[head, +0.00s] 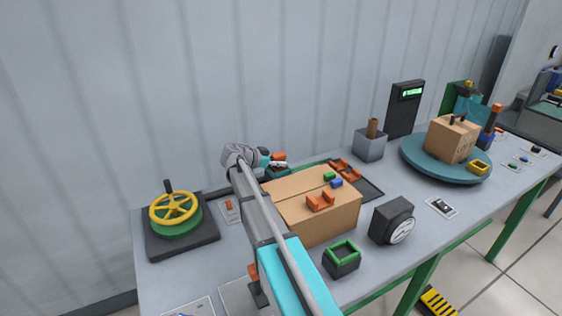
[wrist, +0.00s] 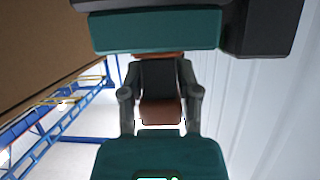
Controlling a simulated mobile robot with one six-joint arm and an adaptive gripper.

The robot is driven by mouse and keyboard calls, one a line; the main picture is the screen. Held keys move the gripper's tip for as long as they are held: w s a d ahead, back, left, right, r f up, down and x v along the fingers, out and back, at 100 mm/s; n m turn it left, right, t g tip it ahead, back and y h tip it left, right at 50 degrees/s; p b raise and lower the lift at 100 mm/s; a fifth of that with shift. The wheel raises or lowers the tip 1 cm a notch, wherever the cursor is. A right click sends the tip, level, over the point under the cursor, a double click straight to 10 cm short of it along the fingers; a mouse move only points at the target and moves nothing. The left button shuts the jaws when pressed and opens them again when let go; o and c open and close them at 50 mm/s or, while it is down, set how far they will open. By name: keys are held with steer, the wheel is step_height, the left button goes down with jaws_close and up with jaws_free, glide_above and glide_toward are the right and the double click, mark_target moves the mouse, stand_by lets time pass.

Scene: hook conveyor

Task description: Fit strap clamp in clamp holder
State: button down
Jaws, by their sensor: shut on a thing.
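My gripper (head: 279,162) is behind the cardboard box, low over the table near the wall. It is shut on a small orange part (head: 278,156), which I take to be the strap clamp. In the wrist view my gripper (wrist: 160,100) has a finger on each side of this clamp (wrist: 160,110), which shows orange-brown ends and a dark middle. A dark green block (head: 279,172), perhaps the clamp holder, is just below my gripper. A dark green block also shows close in the wrist view (wrist: 155,30). I cannot tell whether the clamp touches it.
The cardboard box (head: 322,228) stands in front of my gripper, with an orange bracket (head: 320,201) and small blocks on top. The corrugated wall (head: 100,120) is close behind. A yellow handwheel (head: 173,209) is left; a grey block (head: 369,144) and turntable (head: 415,164) are right.

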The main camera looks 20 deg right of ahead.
steer(key=shift+f, duration=0.15)
steer(key=shift+c, duration=1.2)
jaws_free()
